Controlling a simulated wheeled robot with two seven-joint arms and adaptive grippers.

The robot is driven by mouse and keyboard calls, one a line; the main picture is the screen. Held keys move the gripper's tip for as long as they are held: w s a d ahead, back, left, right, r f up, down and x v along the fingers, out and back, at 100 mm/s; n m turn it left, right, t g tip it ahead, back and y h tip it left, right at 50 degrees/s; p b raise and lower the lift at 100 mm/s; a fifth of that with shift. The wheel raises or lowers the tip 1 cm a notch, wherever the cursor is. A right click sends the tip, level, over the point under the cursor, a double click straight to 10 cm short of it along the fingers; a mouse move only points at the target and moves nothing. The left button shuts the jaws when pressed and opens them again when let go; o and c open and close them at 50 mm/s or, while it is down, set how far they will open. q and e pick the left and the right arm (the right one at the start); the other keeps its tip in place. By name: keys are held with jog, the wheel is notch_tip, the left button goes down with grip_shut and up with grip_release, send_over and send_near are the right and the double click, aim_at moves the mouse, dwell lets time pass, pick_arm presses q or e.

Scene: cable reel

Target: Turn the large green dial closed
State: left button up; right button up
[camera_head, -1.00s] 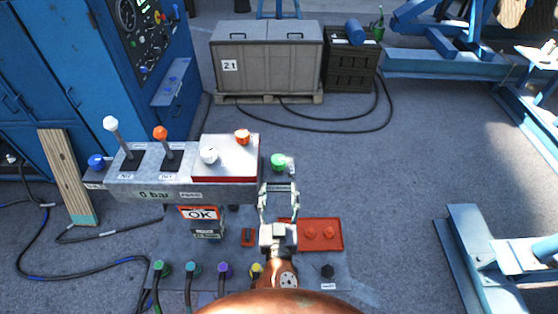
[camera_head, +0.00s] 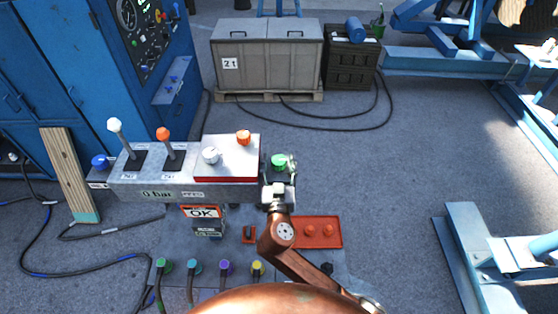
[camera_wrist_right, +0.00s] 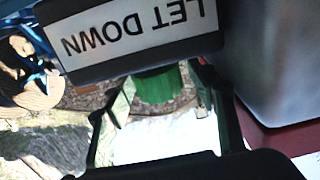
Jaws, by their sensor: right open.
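The large green dial (camera_head: 279,160) is at the right end of the grey control console (camera_head: 150,187). My right gripper (camera_head: 279,175) has reached it from the near side, with its fingers open on the left and right of the dial. In the right wrist view the ribbed green dial (camera_wrist_right: 157,88) shows between the two open fingers (camera_wrist_right: 160,104), partly hidden behind a "LET DOWN" label plate (camera_wrist_right: 140,38). I cannot tell whether the fingers touch it. My left gripper is out of view.
A red-edged white panel (camera_head: 230,158) with a white and an orange knob stands just left of the dial. White (camera_head: 115,126) and orange (camera_head: 163,134) levers rise farther left. A red plate (camera_head: 318,232) lies below right.

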jog(key=shift+c, duration=0.3)
jog(key=c, duration=1.1)
jog(key=shift+c, duration=0.2)
